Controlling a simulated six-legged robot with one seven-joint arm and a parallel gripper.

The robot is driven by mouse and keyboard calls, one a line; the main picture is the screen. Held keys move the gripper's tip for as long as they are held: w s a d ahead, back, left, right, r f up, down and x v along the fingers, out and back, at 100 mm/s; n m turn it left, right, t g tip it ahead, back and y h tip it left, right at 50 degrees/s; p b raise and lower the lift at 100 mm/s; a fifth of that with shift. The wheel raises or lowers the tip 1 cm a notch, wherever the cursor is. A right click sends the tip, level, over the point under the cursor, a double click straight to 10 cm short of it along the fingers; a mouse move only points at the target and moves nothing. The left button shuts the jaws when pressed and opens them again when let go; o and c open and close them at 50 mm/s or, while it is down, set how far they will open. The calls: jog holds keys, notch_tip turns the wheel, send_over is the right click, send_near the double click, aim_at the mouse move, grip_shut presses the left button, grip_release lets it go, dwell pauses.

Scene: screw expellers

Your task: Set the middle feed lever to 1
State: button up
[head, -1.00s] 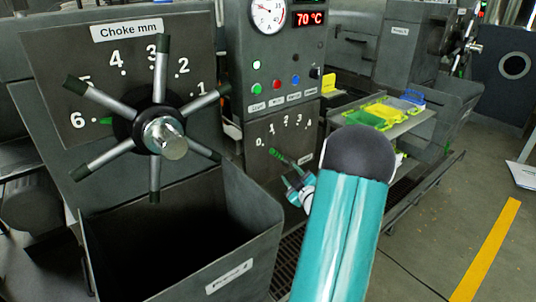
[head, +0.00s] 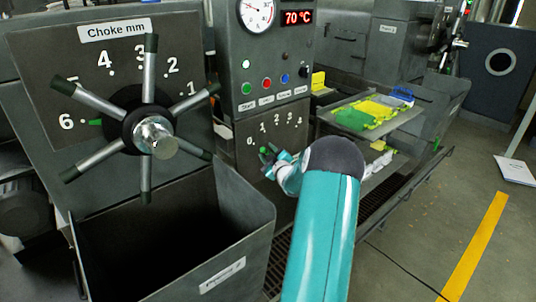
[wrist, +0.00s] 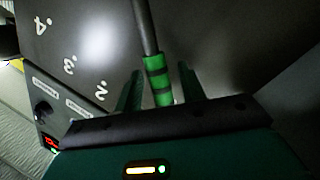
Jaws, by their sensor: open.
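My gripper (wrist: 161,88) is open, with one green finger on each side of the grip. I cannot tell whether either finger touches it. In the head view my gripper (head: 270,156) is at the lever panel (head: 246,140), marked 0 to 4, below the 0 and 1. There my arm and gripper hide most of the lever. In the wrist view only 4, 3 and 2 show, left of the lever.
A choke handwheel (head: 150,132) with several spokes stands at left above an open grey bin (head: 232,262). A button box with a gauge (head: 257,12) sits above the lever panel. Yellow and green trays (head: 372,112) are behind my arm. Open floor lies at right.

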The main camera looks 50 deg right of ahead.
grip_shut()
jog(key=shift+r, duration=0.15)
jog(key=shift+d+r+m, duration=0.4)
jog(key=shift+d+m, duration=0.05)
jog(key=shift+m, duration=0.15)
jog(key=shift+s+d+r+m+g+y, duration=0.2)
jog(key=shift+d+r+m, duration=0.15)
jog(key=shift+d+m, duration=0.35)
jog(key=shift+s+d+r+m+g+y, duration=0.2)
jog(key=shift+d+r+m, duration=0.1)
jog(key=shift+d+m, duration=0.35)
jog(key=shift+a, duration=0.1)
grip_release()
